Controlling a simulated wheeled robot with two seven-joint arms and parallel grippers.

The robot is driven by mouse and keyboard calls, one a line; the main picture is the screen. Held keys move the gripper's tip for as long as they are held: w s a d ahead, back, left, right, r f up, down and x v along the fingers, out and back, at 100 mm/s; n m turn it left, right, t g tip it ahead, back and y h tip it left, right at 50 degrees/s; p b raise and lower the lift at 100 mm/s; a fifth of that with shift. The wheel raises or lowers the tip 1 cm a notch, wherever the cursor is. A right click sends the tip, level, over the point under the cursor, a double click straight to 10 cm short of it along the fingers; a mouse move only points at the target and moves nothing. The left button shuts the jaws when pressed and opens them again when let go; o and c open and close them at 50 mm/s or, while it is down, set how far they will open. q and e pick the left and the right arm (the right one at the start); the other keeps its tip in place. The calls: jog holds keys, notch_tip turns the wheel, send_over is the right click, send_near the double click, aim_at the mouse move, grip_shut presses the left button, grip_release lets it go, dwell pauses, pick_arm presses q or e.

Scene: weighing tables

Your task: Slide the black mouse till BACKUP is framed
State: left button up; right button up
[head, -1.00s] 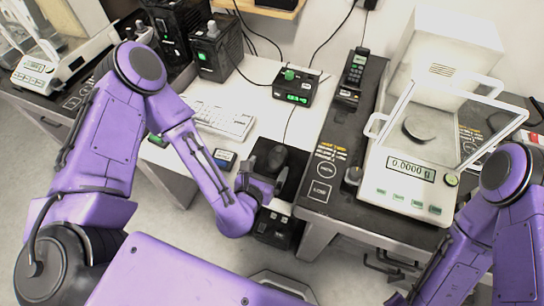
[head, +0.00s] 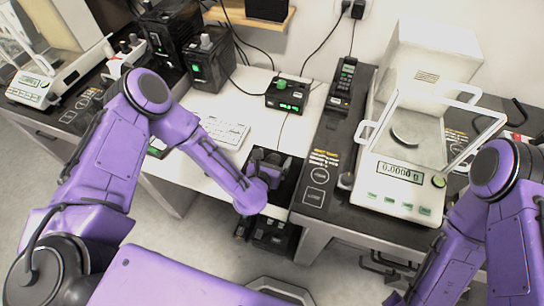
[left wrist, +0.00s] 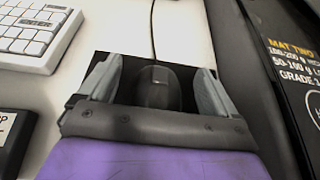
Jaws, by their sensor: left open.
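The black mouse (left wrist: 158,90) lies on a dark pad (left wrist: 126,66) in the left wrist view, its cable running away up the picture. My left gripper (left wrist: 155,88) is open, one grey finger on each side of the mouse, with small gaps visible. In the head view my left gripper (head: 271,162) is low over the dark pad (head: 292,178) and mostly hides the mouse. A small black box with a green display (head: 291,107) stands behind the pad; I cannot read BACKUP on it. My right gripper is not clearly visible; only my right arm shows.
A white keyboard (head: 222,132) lies left of the pad. The dark balance table (head: 330,150) rises close on the right, carrying a balance (head: 400,180) reading 0.0000 g and a black handset (head: 343,78). Black boxes (head: 210,62) stand at the back left.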

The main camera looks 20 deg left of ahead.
pick_arm(q)
jog(key=shift+w+f, duration=0.1)
jog(key=shift+w, duration=0.15)
pick_arm(e)
jog(key=shift+r, duration=0.1)
pick_arm(q)
jog(key=c, duration=1.2)
jog(key=shift+w+a, duration=0.1)
jog(key=shift+a, duration=2.25)
pick_arm(e)
jog(key=shift+w+a+f, duration=0.25)
jog(key=shift+w+a, duration=0.1)
jog(key=shift+w, duration=0.15)
pick_arm(q)
jog(key=o, duration=1.2)
jog(key=shift+b, duration=0.3)
